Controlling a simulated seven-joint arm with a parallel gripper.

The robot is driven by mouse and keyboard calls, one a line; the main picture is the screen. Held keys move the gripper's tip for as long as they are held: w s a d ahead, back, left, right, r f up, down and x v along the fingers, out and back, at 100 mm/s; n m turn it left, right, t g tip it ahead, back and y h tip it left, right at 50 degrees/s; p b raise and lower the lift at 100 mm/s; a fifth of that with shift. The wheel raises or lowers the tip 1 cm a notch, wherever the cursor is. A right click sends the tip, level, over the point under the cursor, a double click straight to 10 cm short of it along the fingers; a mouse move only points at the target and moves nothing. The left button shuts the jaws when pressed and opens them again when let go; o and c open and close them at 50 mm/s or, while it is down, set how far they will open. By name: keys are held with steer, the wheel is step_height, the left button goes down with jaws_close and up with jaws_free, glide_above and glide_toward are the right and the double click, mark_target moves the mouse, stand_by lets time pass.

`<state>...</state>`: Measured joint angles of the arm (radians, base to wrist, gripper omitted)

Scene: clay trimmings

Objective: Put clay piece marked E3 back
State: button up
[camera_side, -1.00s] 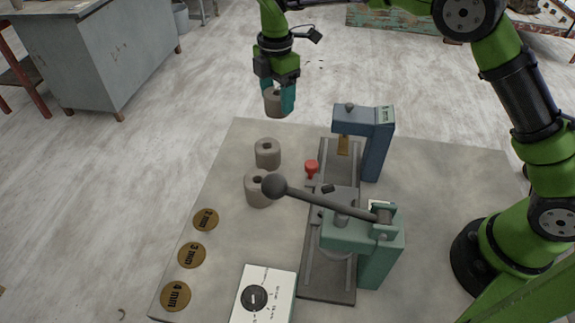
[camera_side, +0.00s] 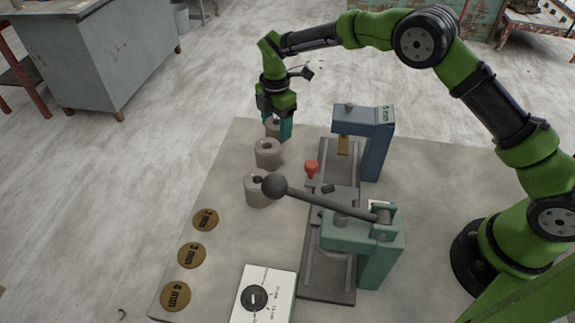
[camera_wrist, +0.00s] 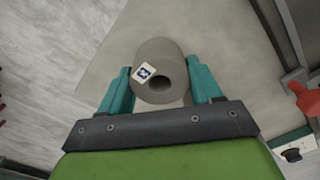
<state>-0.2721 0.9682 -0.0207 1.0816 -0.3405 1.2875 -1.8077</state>
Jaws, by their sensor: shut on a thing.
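My gripper (camera_side: 279,131) has its teal fingers shut on a grey-brown hollow clay cylinder (camera_side: 273,124). In the wrist view the held clay piece (camera_wrist: 158,60) sits upright between the fingertips (camera_wrist: 160,88), with a dark round hole and a small white label in its top. The label's mark is too small to read. The held piece is low at the far left end of the table; I cannot tell whether its base touches.
A blue press (camera_side: 376,145) and a green press (camera_side: 372,250) with a long ball-ended lever (camera_side: 330,205) stand to the right. A red knob (camera_side: 311,168) is beside the rail. Brass discs (camera_side: 205,219) and a white dial box (camera_side: 272,285) lie nearer the camera.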

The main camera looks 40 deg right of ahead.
steer(key=shift+f, duration=0.2)
steer(key=o, duration=1.3)
steer(key=shift+o, duration=0.2)
steer(key=shift+r, duration=0.1)
